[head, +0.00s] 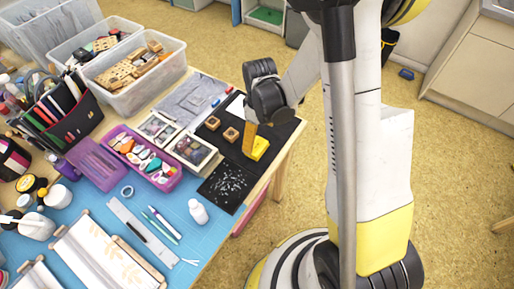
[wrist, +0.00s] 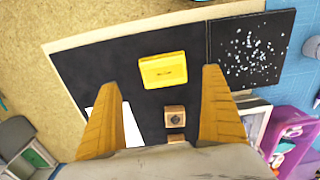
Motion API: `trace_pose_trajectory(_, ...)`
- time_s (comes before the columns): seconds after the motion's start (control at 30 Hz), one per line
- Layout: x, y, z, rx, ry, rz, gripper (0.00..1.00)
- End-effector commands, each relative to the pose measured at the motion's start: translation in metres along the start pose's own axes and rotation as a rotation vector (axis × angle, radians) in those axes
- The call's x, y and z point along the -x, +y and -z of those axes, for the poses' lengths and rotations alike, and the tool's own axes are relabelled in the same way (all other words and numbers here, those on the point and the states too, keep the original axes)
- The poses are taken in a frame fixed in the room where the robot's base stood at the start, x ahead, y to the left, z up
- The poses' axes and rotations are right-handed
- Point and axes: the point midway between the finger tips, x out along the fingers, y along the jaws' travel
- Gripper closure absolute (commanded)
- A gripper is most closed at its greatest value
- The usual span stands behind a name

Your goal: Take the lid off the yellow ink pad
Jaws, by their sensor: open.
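The yellow ink pad (head: 260,147) lies on a black mat near the table's right corner in the head view. In the wrist view the ink pad (wrist: 163,70) lies flat on the mat, with its lid on top and a small dark mark on it. My gripper (head: 249,140) is beside the pad, to its left in the head view. In the wrist view my gripper (wrist: 162,80) is open and empty, its two yellow fingers apart, with the pad beyond and between the fingertips. I cannot tell the height of the fingertips above the mat.
Two small wooden stamps (wrist: 175,116) stand on the black mat (wrist: 90,68) near the pad. A dark speckled sheet (wrist: 252,48) and a white paper (wrist: 104,126) lie close by.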

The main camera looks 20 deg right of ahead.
Motion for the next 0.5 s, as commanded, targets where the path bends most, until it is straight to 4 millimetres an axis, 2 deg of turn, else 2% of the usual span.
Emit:
trace_pose_trajectory(0.17, -0.019, -0.003, 0.001, 0.0, 0.0, 0.0, 0.05)
trace_pose_trajectory(0.33, -0.047, -0.005, 0.001, 0.0, 0.0, 0.0, 0.05)
trace_pose_trajectory(0.5, -0.053, -0.006, 0.0, -0.001, 0.0, 0.0, 0.05)
